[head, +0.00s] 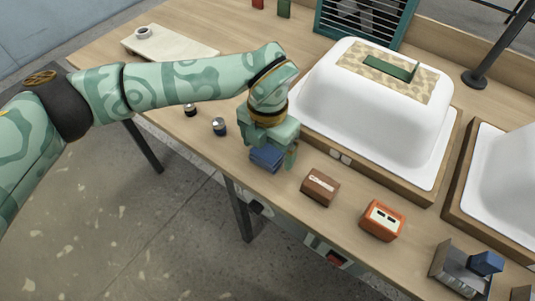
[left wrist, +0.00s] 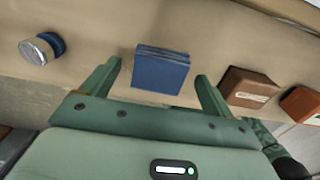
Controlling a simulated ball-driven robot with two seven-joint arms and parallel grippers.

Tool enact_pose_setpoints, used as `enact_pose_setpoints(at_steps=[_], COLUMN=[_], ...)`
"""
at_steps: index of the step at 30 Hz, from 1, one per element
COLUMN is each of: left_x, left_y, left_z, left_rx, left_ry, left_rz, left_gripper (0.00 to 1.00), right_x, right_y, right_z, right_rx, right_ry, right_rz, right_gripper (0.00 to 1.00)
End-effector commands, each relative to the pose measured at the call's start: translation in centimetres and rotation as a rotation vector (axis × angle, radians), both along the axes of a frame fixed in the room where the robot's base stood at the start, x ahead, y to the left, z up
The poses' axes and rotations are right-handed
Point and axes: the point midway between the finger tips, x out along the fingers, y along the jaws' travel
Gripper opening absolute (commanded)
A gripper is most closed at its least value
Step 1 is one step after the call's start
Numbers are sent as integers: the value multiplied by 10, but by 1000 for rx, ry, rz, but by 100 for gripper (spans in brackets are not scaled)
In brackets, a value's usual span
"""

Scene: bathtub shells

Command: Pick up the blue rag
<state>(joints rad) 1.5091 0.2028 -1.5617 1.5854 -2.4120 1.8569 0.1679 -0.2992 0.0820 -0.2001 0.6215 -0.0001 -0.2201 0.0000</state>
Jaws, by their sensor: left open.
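The blue rag (head: 267,158) is a folded, flat-looking blue block on the wooden table near its front edge. In the left wrist view the blue rag (left wrist: 160,72) lies between and just beyond the two fingertips. My left gripper (head: 272,153) is above the table at the rag and partly covers it in the head view. In the left wrist view my left gripper (left wrist: 157,74) is open, with a finger on each side of the rag and visible gaps. Whether the fingers touch the table is unclear. My right gripper is not in view.
A brown box (head: 320,187) and an orange box (head: 382,220) stand to the right along the front edge. A small jar (head: 219,127) is to the left. A white tub shell (head: 375,105) stands behind. A grey holder with a blue item (head: 486,263) is at lower right.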

Motion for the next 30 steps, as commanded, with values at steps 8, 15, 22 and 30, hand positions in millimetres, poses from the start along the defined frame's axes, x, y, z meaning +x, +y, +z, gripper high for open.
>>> enact_pose_setpoints(at_steps=[8,15,22,30], left_x=[1,0,1,1], left_y=[0,1,0,0], left_z=[-13,-13,-13,12], left_rx=[0,-1,0,0], left_ry=[-1,-1,-1,-7], left_rz=[1,1,1,1], left_gripper=[87,39,39,39], right_x=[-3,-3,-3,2], right_y=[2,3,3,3], right_z=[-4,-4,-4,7], right_rx=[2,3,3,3], right_ry=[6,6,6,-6], right_rz=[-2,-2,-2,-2], right_gripper=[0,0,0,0])
